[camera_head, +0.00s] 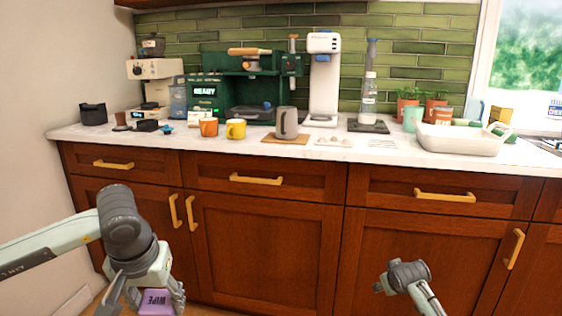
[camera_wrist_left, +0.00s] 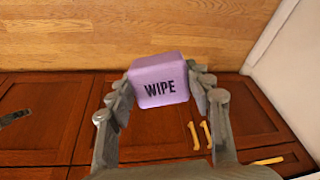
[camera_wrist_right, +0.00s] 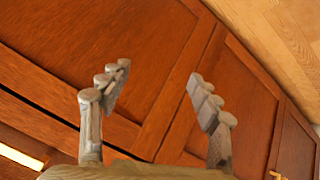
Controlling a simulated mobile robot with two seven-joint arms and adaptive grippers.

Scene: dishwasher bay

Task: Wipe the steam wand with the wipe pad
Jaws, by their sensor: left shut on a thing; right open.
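The wipe pad (camera_head: 157,303) is a purple block marked WIPE. My left gripper (camera_head: 153,292) is shut on it, low in front of the cabinets. In the left wrist view the pad (camera_wrist_left: 158,80) sits between the two fingertips, clear of any surface. A green espresso machine (camera_head: 207,90) with a READY display stands on the counter, well above and beyond the pad. The steam wand is too small to make out for sure. My right gripper (camera_wrist_right: 160,75) is open and empty in front of the cabinet doors.
The white counter (camera_head: 330,152) holds an orange mug (camera_head: 208,127), a yellow mug (camera_head: 235,129), a grey pitcher (camera_head: 287,122) on a board, a white appliance (camera_head: 323,80) and a pale tray (camera_head: 462,141). Wooden cabinets (camera_head: 265,235) with yellow handles stand below.

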